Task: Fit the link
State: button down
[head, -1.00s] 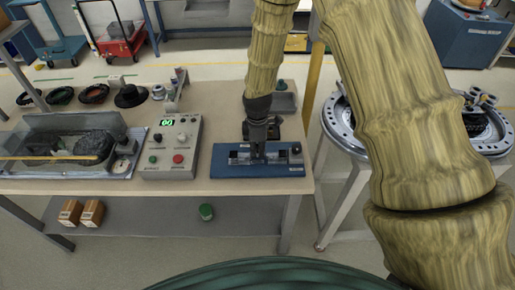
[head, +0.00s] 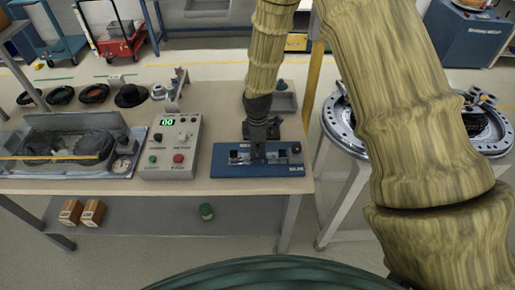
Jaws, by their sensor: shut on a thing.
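My gripper (head: 258,155) points down at the blue fixture (head: 232,172) on the right part of the workbench. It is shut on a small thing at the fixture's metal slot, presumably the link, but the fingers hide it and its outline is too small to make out. The fixture's light metal parts show on both sides of the fingers. Whether the held piece touches the fixture cannot be told. A large ring track (head: 358,145) stands on a white stand to the right, partly hidden behind my arm.
A control box (head: 172,147) with a green display and buttons stands left of the fixture. Further left is a clear-walled tank (head: 60,150) with a gauge. Black rings (head: 95,93) and a grey tray (head: 284,102) lie at the back. A bare strip of bench runs along the front.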

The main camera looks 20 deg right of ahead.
aim_at(258, 148)
jog(key=shift+f+b, duration=0.4)
jog(key=shift+f, duration=0.65)
dwell(0.6)
jog(key=c, duration=1.3)
grip_release()
notch_tip(258, 148, up, 12)
jog(key=shift+f, duration=0.1)
